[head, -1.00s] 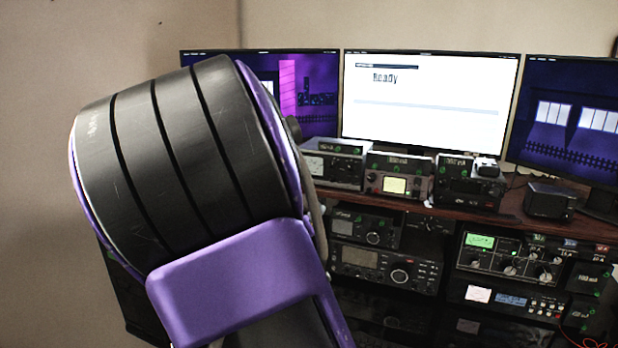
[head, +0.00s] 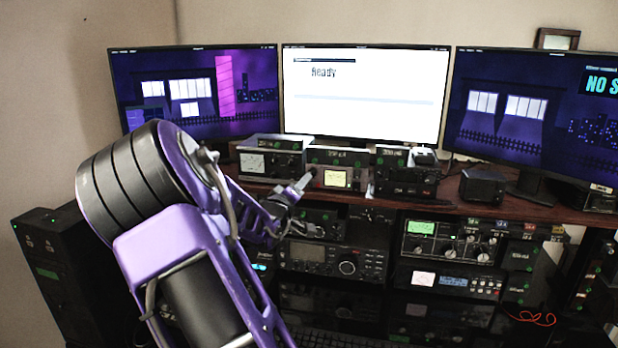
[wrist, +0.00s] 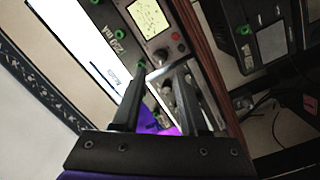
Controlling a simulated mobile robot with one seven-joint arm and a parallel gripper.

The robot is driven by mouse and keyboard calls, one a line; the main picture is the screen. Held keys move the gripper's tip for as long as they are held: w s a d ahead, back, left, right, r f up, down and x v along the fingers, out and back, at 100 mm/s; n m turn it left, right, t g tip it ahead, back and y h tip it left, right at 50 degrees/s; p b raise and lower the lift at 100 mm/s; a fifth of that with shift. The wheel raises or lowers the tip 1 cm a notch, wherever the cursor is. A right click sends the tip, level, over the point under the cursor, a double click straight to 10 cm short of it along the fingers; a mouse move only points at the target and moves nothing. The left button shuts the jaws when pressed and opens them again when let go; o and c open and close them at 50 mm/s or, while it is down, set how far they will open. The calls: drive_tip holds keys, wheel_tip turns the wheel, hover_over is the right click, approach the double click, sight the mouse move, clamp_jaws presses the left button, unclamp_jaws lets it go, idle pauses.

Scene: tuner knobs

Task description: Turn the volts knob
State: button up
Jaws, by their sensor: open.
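My gripper (head: 300,187) is raised in front of the row of small boxes on the desk in the head view. In the wrist view, its two dark fingers (wrist: 160,72) are apart with nothing held between them. Beyond the fingers is a silver-edged panel with small knobs (wrist: 172,88), partly hidden by a finger. Just past the fingertips is a box with a lit yellow screen (wrist: 150,18), a dark knob (wrist: 160,55) and a red button. The same box shows in the head view (head: 337,178). I cannot read which knob is marked volts.
Three monitors stand behind; the middle one (head: 362,95) reads "Ready". A meter box (head: 270,160) is left of the yellow-screen box and a dark box (head: 403,176) is right. Below the wooden desk (head: 500,208) are several radio units, one with a green screen and knobs (head: 445,240).

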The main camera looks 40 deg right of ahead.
sight(312, 173)
drive_tip(key=x, duration=0.6)
drive_tip(key=shift+w+d, duration=0.2)
drive_tip(key=shift+d, duration=0.05)
clamp_jaws()
